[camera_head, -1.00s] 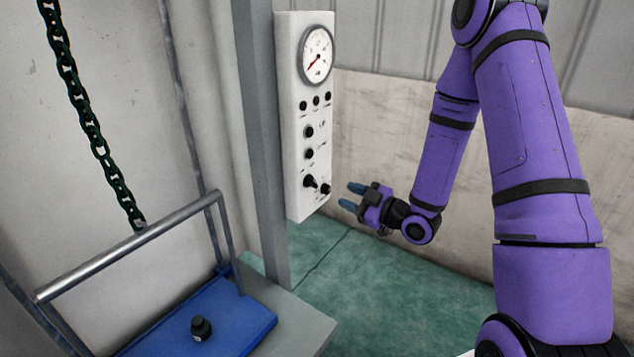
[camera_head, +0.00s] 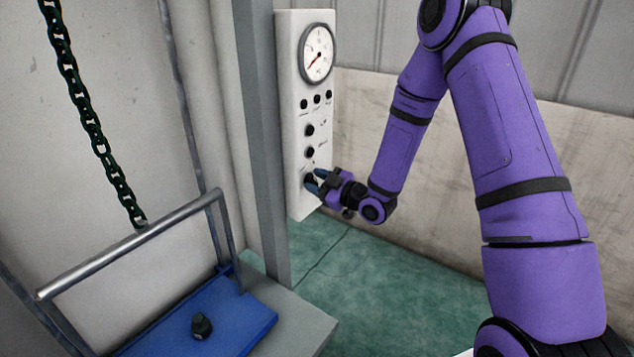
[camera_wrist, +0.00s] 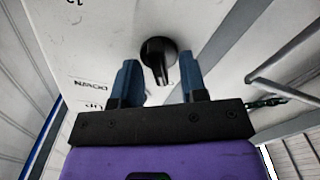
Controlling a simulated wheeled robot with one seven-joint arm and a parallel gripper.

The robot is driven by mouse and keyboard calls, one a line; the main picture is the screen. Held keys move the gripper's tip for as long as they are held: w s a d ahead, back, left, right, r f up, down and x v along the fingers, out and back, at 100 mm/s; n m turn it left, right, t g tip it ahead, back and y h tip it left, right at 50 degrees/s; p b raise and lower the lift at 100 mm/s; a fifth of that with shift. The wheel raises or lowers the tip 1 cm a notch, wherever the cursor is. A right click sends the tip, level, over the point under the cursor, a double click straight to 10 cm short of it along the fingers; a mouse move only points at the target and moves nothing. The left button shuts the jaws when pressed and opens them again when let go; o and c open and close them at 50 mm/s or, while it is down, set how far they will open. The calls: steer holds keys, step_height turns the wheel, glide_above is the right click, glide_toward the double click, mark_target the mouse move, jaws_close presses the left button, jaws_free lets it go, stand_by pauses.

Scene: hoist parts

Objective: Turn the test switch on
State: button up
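A white control panel (camera_head: 299,172) hangs on a grey post, with a dial gauge on top and black knobs and buttons below. In the wrist view a black rotary switch (camera_wrist: 159,56) with a raised handle sits on the white panel face, ahead of and between my fingertips. In the head view the lower switch (camera_head: 309,181) is partly hidden by my fingers. My gripper (camera_head: 315,181) is at the lower part of the panel. I cannot tell which label belongs to this switch.
A blue platform (camera_head: 255,318) with a metal handle bar (camera_head: 130,246) and a small dark weight (camera_head: 201,326) stands at lower left. A dark chain (camera_head: 90,120) hangs above it.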

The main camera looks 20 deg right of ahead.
steer(key=shift+c, duration=0.4)
jaws_close()
steer(key=shift+m, duration=0.3)
steer(key=m, duration=0.5)
steer(key=shift+d+m, duration=0.2)
steer(key=shift+m, duration=0.1)
steer(key=m, duration=0.5)
steer(key=shift+w+m, duration=0.1)
steer(key=shift+m, duration=0.2)
steer(key=shift+o, duration=0.4)
jaws_free()
